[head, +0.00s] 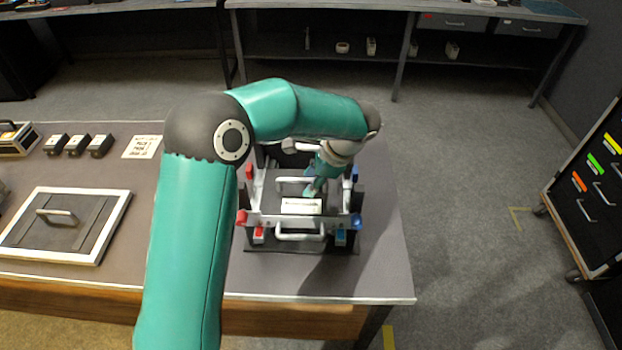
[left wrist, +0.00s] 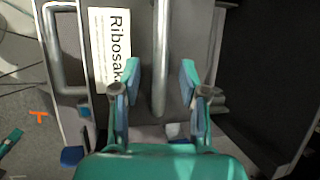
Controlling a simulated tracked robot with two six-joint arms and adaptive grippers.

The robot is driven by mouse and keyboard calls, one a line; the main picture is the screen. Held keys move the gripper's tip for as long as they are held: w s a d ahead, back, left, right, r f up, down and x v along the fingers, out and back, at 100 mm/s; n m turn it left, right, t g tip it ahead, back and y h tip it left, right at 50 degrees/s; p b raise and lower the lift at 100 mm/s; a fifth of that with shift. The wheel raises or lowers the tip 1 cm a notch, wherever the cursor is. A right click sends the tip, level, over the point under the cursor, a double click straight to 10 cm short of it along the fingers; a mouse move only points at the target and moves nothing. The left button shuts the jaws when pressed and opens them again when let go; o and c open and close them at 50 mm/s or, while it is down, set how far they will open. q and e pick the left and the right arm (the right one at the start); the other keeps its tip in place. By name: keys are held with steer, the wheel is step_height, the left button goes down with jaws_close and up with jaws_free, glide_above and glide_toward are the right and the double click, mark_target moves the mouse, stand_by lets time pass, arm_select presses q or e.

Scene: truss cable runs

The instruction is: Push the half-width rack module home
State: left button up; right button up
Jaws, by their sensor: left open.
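A metal rack frame (head: 250,219) with red and blue corner parts stands on the table. In it is a grey panel with a white label (head: 301,206), read as "Ribosak..." in the left wrist view (left wrist: 112,50). A bar handle (head: 291,181) lies behind the label, and another handle (head: 300,237) lies in front. I cannot tell which panel is the half-width module or how deep it sits. My left gripper (head: 314,190) is open over the rack. In the left wrist view its fingers (left wrist: 160,80) are on either side of the rear bar handle (left wrist: 160,45), with gaps showing.
A framed panel with a handle (head: 95,238), small black boxes (head: 77,145) and a paper sheet (head: 142,147) lie on the table to the left. The table's right edge is close to the rack. A drawer cabinet (head: 590,200) stands at the far right.

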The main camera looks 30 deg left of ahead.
arm_select(q)
steer(key=shift+f, duration=0.1)
jaws_close()
stand_by(0.4)
jaws_free()
